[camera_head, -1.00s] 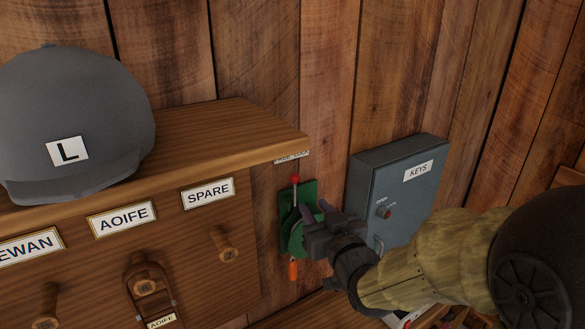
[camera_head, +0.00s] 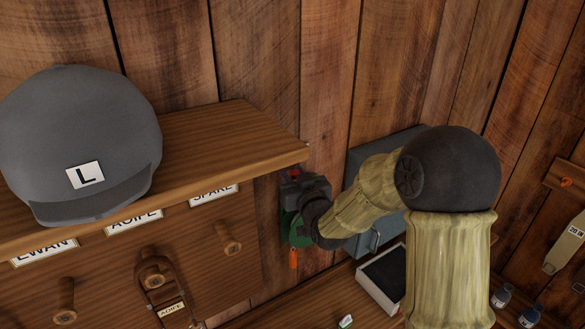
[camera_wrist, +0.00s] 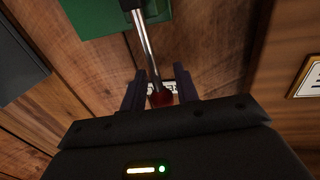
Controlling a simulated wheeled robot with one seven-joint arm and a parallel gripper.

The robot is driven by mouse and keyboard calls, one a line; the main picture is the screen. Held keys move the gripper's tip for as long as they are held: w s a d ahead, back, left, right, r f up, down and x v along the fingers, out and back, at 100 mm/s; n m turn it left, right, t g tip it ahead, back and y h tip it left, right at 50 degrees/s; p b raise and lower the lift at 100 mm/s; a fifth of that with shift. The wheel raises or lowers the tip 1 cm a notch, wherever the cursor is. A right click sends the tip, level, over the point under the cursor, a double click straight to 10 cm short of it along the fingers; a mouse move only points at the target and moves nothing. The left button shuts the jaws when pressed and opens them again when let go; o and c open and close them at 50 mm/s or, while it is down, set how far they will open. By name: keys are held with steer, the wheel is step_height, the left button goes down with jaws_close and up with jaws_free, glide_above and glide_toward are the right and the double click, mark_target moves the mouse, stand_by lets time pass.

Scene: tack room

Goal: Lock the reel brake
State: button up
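The reel (camera_head: 288,226) is green and mounted on the plank wall, with an orange piece (camera_head: 293,259) hanging below it. Its brake lever is a metal rod (camera_wrist: 146,45) with a red knob (camera_wrist: 161,98); the knob also just shows in the head view (camera_head: 294,172). My gripper (camera_head: 296,184) is at the knob, covering most of the lever in the head view. In the wrist view my gripper (camera_wrist: 160,92) has its fingers apart, one on each side of the knob, with small gaps visible. A white label (camera_wrist: 172,86) behind the knob is mostly hidden.
A wooden shelf (camera_head: 225,135) with a grey helmet (camera_head: 75,130) juts out at the left, its corner close to my gripper. A grey-blue key box (camera_head: 365,165) is partly behind my arm. A tray (camera_head: 372,287) and small bottles (camera_head: 503,293) sit below right.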

steer(key=shift+w+a, duration=0.15)
steer(key=shift+w, duration=0.2)
jaws_close()
